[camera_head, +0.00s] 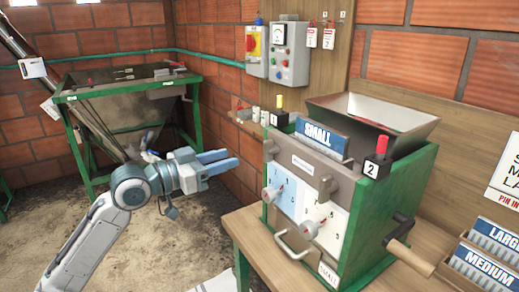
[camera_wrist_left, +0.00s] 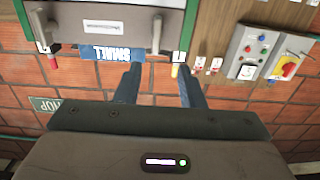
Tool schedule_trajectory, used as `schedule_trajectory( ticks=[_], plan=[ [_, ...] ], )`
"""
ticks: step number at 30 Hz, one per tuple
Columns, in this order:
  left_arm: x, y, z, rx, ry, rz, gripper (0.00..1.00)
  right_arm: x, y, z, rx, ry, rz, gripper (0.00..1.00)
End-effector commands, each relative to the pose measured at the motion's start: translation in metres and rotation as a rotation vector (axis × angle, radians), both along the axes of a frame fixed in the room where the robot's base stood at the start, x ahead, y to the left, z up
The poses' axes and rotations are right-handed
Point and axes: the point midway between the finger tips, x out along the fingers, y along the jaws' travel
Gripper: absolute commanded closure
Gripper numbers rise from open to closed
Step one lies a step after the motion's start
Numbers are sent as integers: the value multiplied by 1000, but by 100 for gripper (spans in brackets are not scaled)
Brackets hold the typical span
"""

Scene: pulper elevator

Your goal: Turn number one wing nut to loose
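The green pulper (camera_head: 395,205) stands on a wooden bench, its grey front plate (camera_head: 300,163) under a blue SMALL sign. A grey winged fastener (camera_head: 268,149) is at the plate's left end, below a black block marked 1 (camera_head: 279,118) with a yellow handle. A similar fastener (camera_head: 327,188) is at the right end, near the block marked 2 (camera_head: 377,166). My left gripper (camera_head: 234,159) is open and empty, left of the pulper and apart from it. In the left wrist view, its spread fingers (camera_wrist_left: 160,80) point toward the plate; a fastener (camera_wrist_left: 157,34) shows beyond them. My right gripper is not in view.
A bar handle (camera_head: 292,247) juts out lower down and a wooden crank (camera_head: 410,258) at the right. A control box (camera_head: 289,55) hangs on the wall. A green-framed hopper (camera_head: 125,100) stands behind my left arm.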

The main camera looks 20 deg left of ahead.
Motion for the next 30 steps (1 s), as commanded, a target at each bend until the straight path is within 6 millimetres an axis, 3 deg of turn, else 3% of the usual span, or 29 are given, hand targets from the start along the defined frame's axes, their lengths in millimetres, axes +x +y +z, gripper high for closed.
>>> schedule_trajectory(
  ticks=[8, 30],
  plan=[
    [4, -11, 7, 1, -8, -14, 64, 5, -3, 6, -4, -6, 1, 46],
    [70, -61, 7, 1, -6, -13, 64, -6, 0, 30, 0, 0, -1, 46]
  ],
)
